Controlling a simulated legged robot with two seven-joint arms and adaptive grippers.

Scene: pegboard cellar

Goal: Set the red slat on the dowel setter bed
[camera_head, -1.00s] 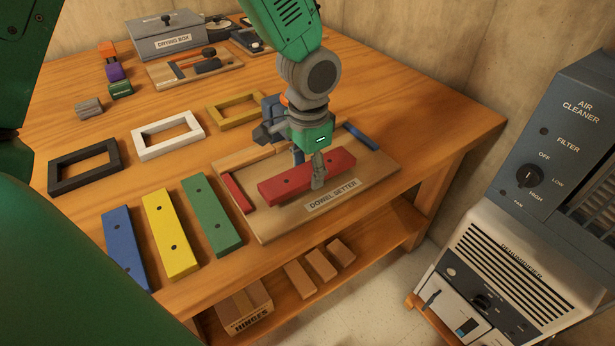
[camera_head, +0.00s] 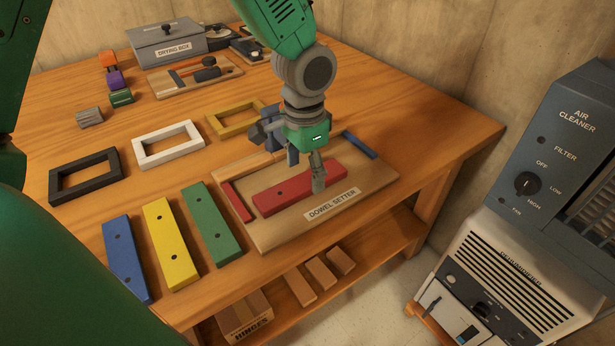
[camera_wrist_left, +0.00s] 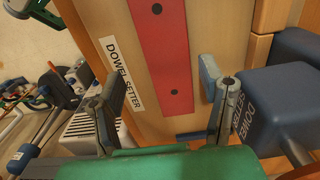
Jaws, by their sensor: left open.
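The red slat (camera_head: 285,192) lies flat on the wooden dowel setter bed (camera_head: 275,235), its left end close beside a short red strip (camera_head: 237,201). My left gripper (camera_head: 306,165) hangs over the slat's right part, partly hiding it. In the left wrist view the slat (camera_wrist_left: 162,48) runs between the two spread fingers of my left gripper (camera_wrist_left: 165,98), with a gap on each side. The gripper is open and apart from the slat. The bed (camera_wrist_left: 118,22) also shows there with its label. My right gripper is not in view.
A blue block (camera_head: 272,112) of the setter stands behind the gripper, and a blue strip (camera_head: 360,145) lies at the bed's right. Green (camera_head: 211,222), yellow (camera_head: 170,243) and blue (camera_head: 125,258) slats lie left of the bed. Frames lie behind them. The table's right end is clear.

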